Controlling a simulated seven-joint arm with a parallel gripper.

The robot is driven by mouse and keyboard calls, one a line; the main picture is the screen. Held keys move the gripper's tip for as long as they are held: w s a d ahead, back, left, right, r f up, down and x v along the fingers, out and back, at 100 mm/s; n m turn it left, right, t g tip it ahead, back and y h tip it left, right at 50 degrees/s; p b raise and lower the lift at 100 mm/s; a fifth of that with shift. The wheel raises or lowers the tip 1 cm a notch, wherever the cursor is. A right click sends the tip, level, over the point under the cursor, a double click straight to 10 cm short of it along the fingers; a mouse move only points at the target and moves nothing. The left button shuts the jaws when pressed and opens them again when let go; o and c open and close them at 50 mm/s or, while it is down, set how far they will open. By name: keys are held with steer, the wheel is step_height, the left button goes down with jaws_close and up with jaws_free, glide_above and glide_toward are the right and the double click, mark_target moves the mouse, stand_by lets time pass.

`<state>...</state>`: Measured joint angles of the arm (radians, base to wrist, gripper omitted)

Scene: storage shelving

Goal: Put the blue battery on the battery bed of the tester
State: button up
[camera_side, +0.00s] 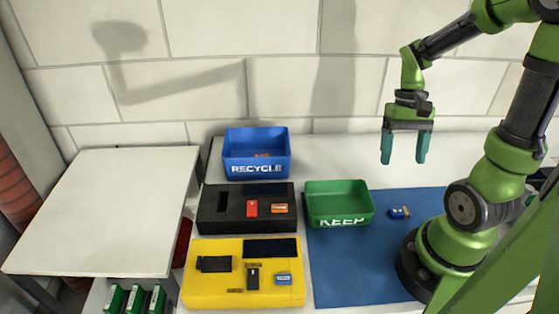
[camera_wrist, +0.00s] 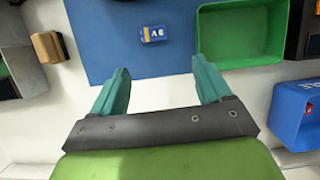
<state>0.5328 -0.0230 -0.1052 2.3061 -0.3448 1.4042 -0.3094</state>
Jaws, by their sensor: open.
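A small blue battery (camera_side: 399,212) with an orange and white end lies on the blue mat, right of the green bin. In the wrist view the battery (camera_wrist: 153,34) shows white lettering and lies beyond my fingertips. My gripper (camera_side: 404,158) hangs fingers down, well above the mat and behind the battery. Its teal fingers (camera_wrist: 161,68) are apart with nothing between them. A yellow case (camera_side: 215,290), which looks like the tester, stands at the front with a dark panel, black parts and a small blue item (camera_side: 284,279). I cannot tell which part is the bed.
A green KEEP bin (camera_side: 337,220) stands between the yellow case and the battery. A black tray (camera_side: 230,229) holds a red and an orange item. A blue RECYCLE bin (camera_side: 257,172) is behind it. The blue mat (camera_side: 350,270) has free room. A white board (camera_side: 100,210) is at left.

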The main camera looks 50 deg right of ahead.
steer(key=w+a+r+n+t+h, duration=0.1)
steer(key=w+a+r+n+t, duration=0.1)
steer(key=w+a+r+t, duration=0.3)
steer(key=shift+w+a+r+n+h, duration=0.15)
steer(key=shift+a+r+n+h, duration=0.2)
steer(key=shift+a, duration=0.85)
steer(key=shift+o, duration=0.5)
steer(key=a+r+n+t, duration=0.2)
steer(key=a+r+t, duration=0.2)
steer(key=a+r, duration=0.2)
steer(key=shift+w+a+t+y, duration=0.4)
steer(key=shift+w+a+y, duration=0.05)
steer(key=shift+a, duration=0.3)
steer(key=shift+a+r, duration=0.1)
